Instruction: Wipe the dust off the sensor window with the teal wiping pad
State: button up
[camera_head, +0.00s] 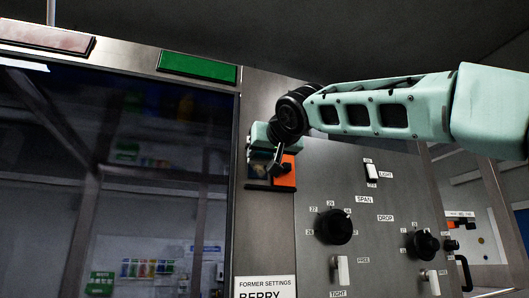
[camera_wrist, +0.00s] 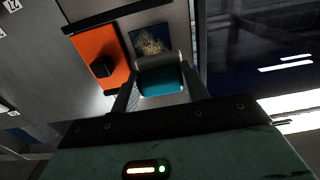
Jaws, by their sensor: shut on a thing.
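My gripper (camera_wrist: 160,92) is shut on the teal wiping pad (camera_wrist: 163,81), with a finger on each side of it. The pad has a grey strip along its far edge. The sensor window (camera_wrist: 150,41) is a dark blue square with a patch of tan dust specks on it. The pad's grey edge overlaps the window's lower side in the wrist view; I cannot tell whether they touch. In the head view my gripper (camera_head: 277,162) is in front of the panel at the sensor window (camera_head: 258,169), and the pad is not clearly visible.
An orange plate (camera_wrist: 95,48) with a protruding black knob (camera_wrist: 103,66) sits right beside the window. A black bar (camera_wrist: 115,15) runs along the panel close by. In the head view, dials (camera_head: 333,227) and switches (camera_head: 371,172) stick out lower right. A large dark glass pane (camera_head: 120,190) lies left.

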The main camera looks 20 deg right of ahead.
jog(key=shift+w, duration=0.8)
jog(key=shift+f, duration=0.15)
